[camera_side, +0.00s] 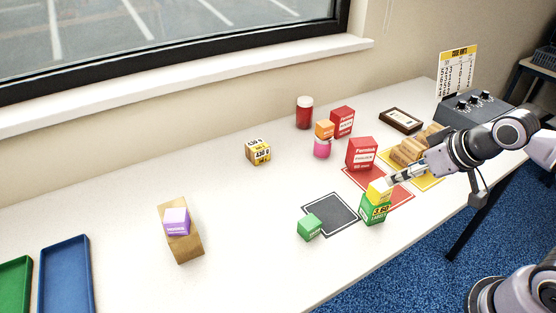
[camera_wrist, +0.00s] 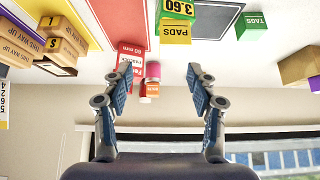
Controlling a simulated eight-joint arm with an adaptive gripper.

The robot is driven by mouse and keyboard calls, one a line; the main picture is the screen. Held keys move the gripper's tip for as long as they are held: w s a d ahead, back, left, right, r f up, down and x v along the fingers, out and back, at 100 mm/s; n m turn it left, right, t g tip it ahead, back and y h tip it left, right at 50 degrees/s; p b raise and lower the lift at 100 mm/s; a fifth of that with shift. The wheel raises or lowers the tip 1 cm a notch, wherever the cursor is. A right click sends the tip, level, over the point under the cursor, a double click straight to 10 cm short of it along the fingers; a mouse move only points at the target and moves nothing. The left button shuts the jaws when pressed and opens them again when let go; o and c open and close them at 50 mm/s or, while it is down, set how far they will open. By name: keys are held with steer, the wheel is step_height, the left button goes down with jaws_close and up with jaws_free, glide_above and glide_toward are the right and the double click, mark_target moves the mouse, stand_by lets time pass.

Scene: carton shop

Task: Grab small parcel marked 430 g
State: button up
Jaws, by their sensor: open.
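A small brown parcel with yellow-and-black labels (camera_side: 258,152) sits on the white table near the window sill in the side view. Its label is too small to read surely, though it seems to carry a number. My gripper (camera_side: 391,182) is open and empty at the right of the table, close to a yellow box (camera_side: 379,192) stacked on a green box marked 3.60 (camera_side: 373,210). It is well to the right of the brown parcel. In the wrist view my gripper (camera_wrist: 159,72) shows its two fingers spread apart. A brown box (camera_wrist: 300,66) is at that view's right edge; I cannot tell which one.
Red boxes (camera_side: 361,153), a pink jar (camera_side: 322,149) with an orange box (camera_side: 325,129) above it, and a dark red jar (camera_side: 304,113) stand between. A small green box (camera_side: 309,228) is in front. A brown box (camera_side: 185,246) carries a purple box (camera_side: 177,221).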

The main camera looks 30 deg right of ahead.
steer(key=shift+o, duration=1.4)
